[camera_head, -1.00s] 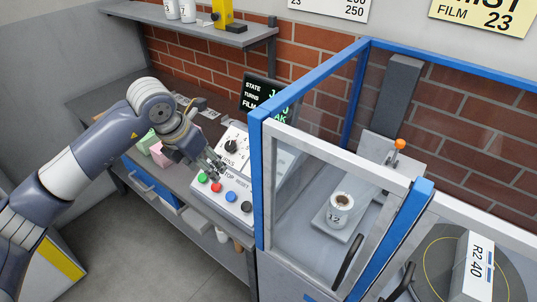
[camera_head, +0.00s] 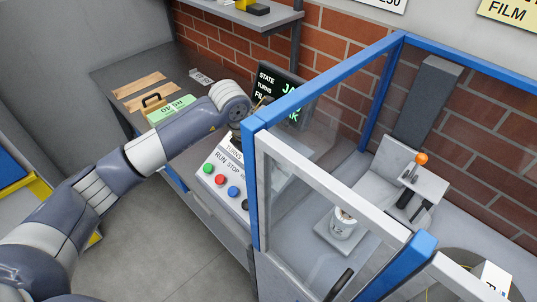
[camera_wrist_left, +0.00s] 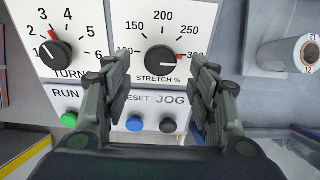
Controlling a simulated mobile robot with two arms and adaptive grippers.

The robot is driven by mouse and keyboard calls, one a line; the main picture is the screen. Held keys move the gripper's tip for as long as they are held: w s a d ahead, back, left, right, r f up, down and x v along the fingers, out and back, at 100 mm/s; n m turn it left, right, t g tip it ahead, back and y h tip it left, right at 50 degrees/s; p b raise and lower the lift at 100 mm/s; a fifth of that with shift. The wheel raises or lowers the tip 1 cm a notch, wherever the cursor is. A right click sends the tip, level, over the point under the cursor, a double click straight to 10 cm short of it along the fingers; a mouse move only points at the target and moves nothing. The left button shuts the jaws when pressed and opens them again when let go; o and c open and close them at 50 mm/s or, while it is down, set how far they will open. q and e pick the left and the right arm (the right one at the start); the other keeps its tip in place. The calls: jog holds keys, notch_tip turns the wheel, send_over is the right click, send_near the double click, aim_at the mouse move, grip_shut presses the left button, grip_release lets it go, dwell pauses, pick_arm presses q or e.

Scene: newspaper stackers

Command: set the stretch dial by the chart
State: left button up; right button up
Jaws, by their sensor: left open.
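The stretch dial (camera_wrist_left: 161,58) is a black knob on a white panel, in the left wrist view. Its scale reads from 100 at the left to 300 at the right, and its pointer appears to point right, towards 300. My left gripper (camera_wrist_left: 160,85) is open, with its two fingers to either side of and below the knob; I cannot tell if they touch it. In the head view the gripper and dial are hidden behind my wrist and the blue guard frame. A white wall chart (camera_head: 380,3) is cut off at the top edge. My right gripper is not in view.
The turns dial (camera_wrist_left: 55,53) is left of the stretch dial. Below are a green button (camera_head: 208,169), a red button (camera_head: 220,180) and a blue button (camera_head: 233,192). The blue-framed guard (camera_head: 258,190) stands close on the right. The status screen (camera_head: 277,90) is partly hidden.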

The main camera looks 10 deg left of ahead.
pick_arm(q)
jog(key=x, duration=0.3)
jog(key=shift+w+d+f+p, duration=0.1)
jog(key=shift+w+d+p, duration=0.1)
jog(key=shift+p, duration=0.1)
jog(key=shift+a+f, duration=0.1)
jog(key=shift+f, duration=0.1)
jog(key=c, duration=1.1)
jog(key=shift+o, duration=0.2)
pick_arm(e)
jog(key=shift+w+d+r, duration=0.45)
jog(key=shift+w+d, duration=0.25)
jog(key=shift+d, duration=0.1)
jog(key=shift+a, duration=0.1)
